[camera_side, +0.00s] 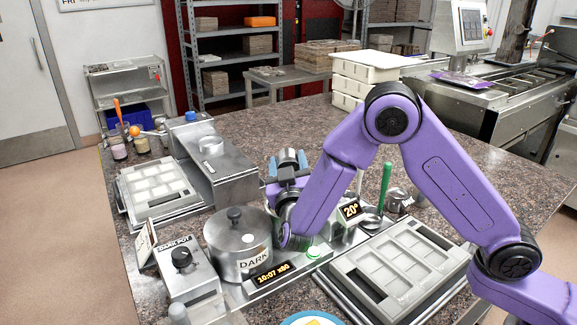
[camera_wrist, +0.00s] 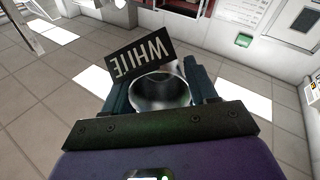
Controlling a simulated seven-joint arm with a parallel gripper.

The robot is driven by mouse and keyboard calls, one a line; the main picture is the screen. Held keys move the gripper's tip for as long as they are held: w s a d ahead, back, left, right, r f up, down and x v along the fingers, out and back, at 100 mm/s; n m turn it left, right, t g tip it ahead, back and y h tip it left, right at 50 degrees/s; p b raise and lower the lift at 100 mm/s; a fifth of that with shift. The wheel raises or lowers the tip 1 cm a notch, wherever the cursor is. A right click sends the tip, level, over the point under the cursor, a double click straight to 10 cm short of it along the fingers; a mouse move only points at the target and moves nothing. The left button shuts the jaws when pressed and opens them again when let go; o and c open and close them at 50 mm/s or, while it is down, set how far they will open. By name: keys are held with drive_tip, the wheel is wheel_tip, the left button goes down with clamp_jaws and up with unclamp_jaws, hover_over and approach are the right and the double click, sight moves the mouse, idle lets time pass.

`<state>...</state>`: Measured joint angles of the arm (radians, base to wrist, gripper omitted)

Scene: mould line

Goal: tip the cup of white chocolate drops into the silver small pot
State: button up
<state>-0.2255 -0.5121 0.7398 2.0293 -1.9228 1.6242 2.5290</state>
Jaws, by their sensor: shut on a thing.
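My gripper (camera_side: 287,168) is shut on a silver cup (camera_wrist: 162,92), which sits between the two blue-grey fingers in the wrist view. A dark card reading WHITE (camera_wrist: 140,58) shows just beyond the cup, upside down in that view. No white drops can be made out in the cup. In the side view the cup (camera_side: 289,157) is small and partly covered by the fingers. It is held above the worktop, behind the lidded DARK pot (camera_side: 238,247). My wrist and forearm hide most of what lies below, and I cannot pick out the silver small pot with certainty.
A grey mould tray (camera_side: 404,262) lies at the front right, another (camera_side: 158,188) at the left. A 20° display (camera_side: 351,210) and a green-handled tool (camera_side: 386,178) stand right of my gripper. The back worktop (camera_side: 290,116) is clear.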

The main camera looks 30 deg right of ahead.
drive_tip(key=shift+f, duration=0.25)
drive_tip(key=g+y, duration=0.2)
drive_tip(key=g, duration=0.1)
drive_tip(key=w+f+g+y, duration=0.1)
drive_tip(key=g, duration=0.1)
drive_tip(key=shift+d+f, duration=0.1)
drive_tip(key=shift+d, duration=0.25)
drive_tip(key=g+y, duration=0.1)
drive_tip(key=f+g+y, duration=0.1)
drive_tip(key=g, duration=0.1)
drive_tip(key=shift+w+f+g, duration=0.15)
drive_tip(key=shift+g, duration=0.15)
drive_tip(key=f+g+y, duration=0.1)
drive_tip(key=g, duration=0.2)
drive_tip(key=g+y, duration=0.2)
drive_tip(key=f+g+y, duration=0.1)
drive_tip(key=g+y, duration=0.1)
drive_tip(key=g, duration=0.1)
drive_tip(key=shift+s+a+f+g, duration=0.1)
drive_tip(key=shift+s+f+g, duration=0.2)
drive_tip(key=shift+f, duration=0.05)
idle(0.4)
drive_tip(key=shift+r, duration=0.1)
idle(0.3)
drive_tip(key=shift+r, duration=1.4)
